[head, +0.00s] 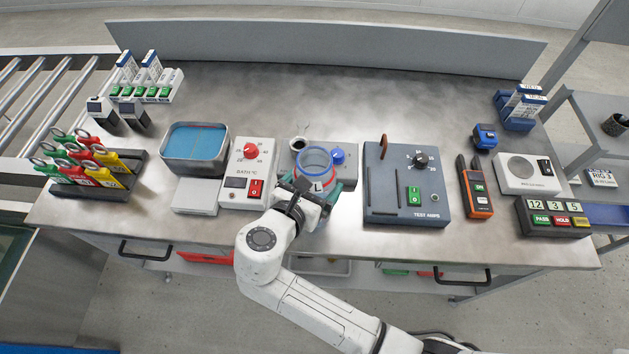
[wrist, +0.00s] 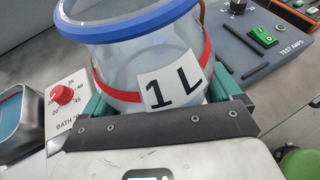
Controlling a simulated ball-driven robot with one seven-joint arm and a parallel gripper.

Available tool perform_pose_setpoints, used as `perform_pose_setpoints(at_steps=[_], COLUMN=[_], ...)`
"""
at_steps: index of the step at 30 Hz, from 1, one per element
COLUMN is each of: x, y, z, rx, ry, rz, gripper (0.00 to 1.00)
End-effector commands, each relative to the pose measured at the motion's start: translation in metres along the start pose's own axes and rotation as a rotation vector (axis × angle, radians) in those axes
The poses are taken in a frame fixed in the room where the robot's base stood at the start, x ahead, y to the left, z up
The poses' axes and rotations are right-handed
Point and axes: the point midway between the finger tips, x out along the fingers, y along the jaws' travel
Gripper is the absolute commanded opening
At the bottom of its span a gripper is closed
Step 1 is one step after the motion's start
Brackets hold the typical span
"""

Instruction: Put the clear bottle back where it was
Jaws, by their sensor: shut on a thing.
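The clear bottle (head: 315,160) has a blue rim, a red band and a "1 L" label. In the head view it is near the front middle of the bench, between the bath control box and the test amps box. My gripper (head: 312,188) is shut on it from the front side. In the wrist view the bottle (wrist: 135,68) sits between the green fingers of my gripper (wrist: 165,95), its rim tilted in the picture. The bottle's base is hidden, so I cannot tell whether it touches anything below.
Behind the bottle is a grey unit with a blue knob (head: 338,155) and a small dark-centred round part (head: 298,144). The bath control box (head: 238,187) and water bath (head: 165,160) are left; the test amps box (head: 380,205) is right. The rear bench is largely clear.

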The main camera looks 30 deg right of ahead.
Motion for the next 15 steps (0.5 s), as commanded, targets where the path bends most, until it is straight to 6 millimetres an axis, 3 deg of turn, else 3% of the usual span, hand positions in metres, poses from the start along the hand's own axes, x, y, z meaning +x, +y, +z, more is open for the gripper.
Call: perform_pose_setpoints(at_steps=[3, 12, 15], x=[0.000, -0.001, -0.011], y=[0.000, 0.000, 0.001], z=[-0.001, 0.002, 0.002], rx=[-0.001, 0.001, -0.001], ry=[0.000, 0.000, 0.000], rz=[0.000, 0.000, 0.003], gripper=[1.00, 1.00, 1.00])
